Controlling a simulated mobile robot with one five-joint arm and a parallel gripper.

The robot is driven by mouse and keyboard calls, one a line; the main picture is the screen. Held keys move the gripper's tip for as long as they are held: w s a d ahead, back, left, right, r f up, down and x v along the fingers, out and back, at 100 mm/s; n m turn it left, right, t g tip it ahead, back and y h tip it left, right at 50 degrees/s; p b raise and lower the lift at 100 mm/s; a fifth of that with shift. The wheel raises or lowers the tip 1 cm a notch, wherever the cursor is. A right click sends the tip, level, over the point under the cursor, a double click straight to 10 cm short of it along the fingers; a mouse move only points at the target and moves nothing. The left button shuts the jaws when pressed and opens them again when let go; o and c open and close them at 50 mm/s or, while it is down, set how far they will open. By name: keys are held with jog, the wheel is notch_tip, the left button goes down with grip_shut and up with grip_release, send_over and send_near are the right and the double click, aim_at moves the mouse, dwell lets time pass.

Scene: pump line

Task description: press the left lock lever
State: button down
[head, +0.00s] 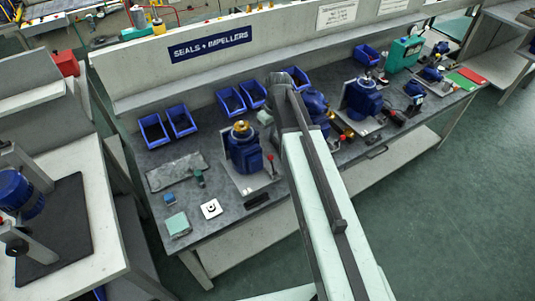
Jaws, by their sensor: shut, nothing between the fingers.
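On the left part of the workbench, a blue pump (242,147) with a brass top stands upright on a grey plate. A thin lever with a red knob (271,158) rises at the right side of this pump; it looks like the left lock lever. My arm reaches up from the bottom and passes just right of this lever, apart from it in the picture. My gripper is not visible; the arm's far end hides it or it is out of sight. Another red-knobbed lever (341,138) shows right of my arm, by the middle pump parts.
Blue bins (182,120) line the back of the grey bench top (215,178). A white square with a black mark (211,209) and a pale green block (177,224) lie front left. Another blue pump (362,97) stands right. A side table (85,235) is left; green floor is open right.

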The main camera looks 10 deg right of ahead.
jog(key=b, duration=1)
send_near(272, 164)
jog(key=w+a+f, duration=0.2)
jog(key=w+f, duration=0.2)
jog(key=f, duration=0.1)
jog(key=shift+w+f, duration=0.15)
jog(key=shift+w, duration=0.25)
jog(key=shift+a, duration=0.1)
